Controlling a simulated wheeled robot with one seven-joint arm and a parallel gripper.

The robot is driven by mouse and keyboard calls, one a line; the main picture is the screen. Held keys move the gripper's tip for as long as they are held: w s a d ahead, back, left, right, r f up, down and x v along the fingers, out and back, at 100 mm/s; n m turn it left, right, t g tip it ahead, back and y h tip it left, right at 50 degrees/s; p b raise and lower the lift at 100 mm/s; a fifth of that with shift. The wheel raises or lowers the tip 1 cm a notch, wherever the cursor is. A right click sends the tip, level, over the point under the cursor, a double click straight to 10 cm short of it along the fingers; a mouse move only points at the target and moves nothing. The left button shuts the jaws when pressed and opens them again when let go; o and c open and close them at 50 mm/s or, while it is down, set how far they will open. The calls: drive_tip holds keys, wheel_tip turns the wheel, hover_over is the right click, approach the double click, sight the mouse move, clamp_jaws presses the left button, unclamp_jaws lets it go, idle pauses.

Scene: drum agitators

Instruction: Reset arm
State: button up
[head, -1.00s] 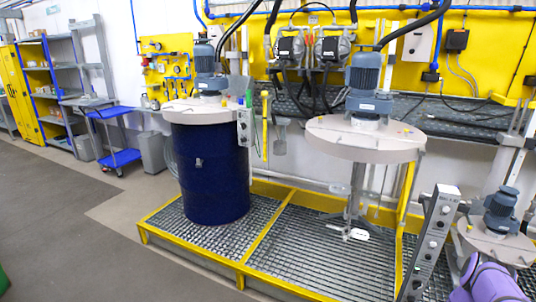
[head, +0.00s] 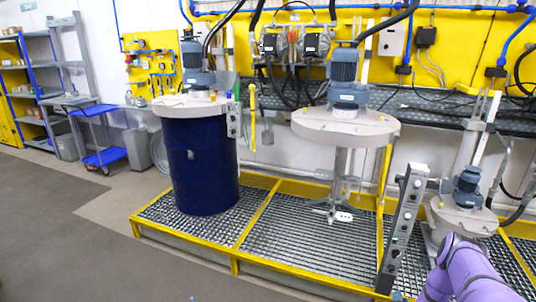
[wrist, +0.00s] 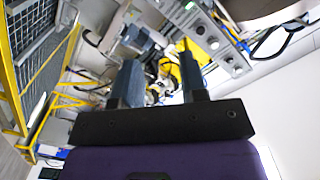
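My gripper (wrist: 161,72) shows in the wrist view. Its two dark fingers stand apart with nothing between them, so it is open and empty. The wrist view is tilted and takes in yellow rails, grating and a grey control box (wrist: 222,50) beyond the fingers. In the head view my purple arm (head: 468,272) is at the lower right corner, in front of the small agitator (head: 463,215). The gripper itself is not visible in the head view.
A blue drum (head: 203,165) with an agitator lid stands on the yellow-edged grating (head: 290,240). A raised agitator lid (head: 345,126) hangs to its right. A grey control post (head: 402,225) stands near my arm. The grey floor (head: 70,230) at left is clear.

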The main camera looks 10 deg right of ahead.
drive_tip(key=w+d+r+n+g+y, duration=0.1)
drive_tip(key=w+r+n+y, duration=0.1)
drive_tip(key=w+r, duration=0.9)
drive_tip(key=w+r+n+y, duration=0.25)
drive_tip(key=w+r, duration=0.45)
drive_tip(key=r, duration=0.7)
drive_tip(key=w+a+r+n+g+y, duration=0.1)
drive_tip(key=a+r, duration=0.3)
drive_tip(key=r, duration=0.5)
drive_tip(key=a+r+n+g, duration=0.15)
drive_tip(key=a+r, duration=0.25)
drive_tip(key=r, duration=0.5)
drive_tip(key=w+a+r+n+y, duration=0.1)
drive_tip(key=a+r, duration=0.3)
drive_tip(key=r, duration=0.6)
drive_tip(key=s+a+r+n+g, duration=0.3)
drive_tip(key=s+a+r, duration=1.1)
drive_tip(key=s+r, duration=0.4)
drive_tip(key=s+a+r+n+g+y, duration=0.1)
drive_tip(key=s+a, duration=0.2)
drive_tip(key=s, duration=0.6)
drive_tip(key=s+a+r+n+g, duration=0.1)
drive_tip(key=s+a, duration=0.3)
drive_tip(key=s, duration=0.6)
drive_tip(key=s+a+r+n+g+y, duration=0.1)
drive_tip(key=s+a+r, duration=0.1)
drive_tip(key=s, duration=0.7)
drive_tip(key=shift+s+a+y, duration=0.3)
drive_tip(key=shift+a+y, duration=0.05)
drive_tip(key=shift+a, duration=0.35)
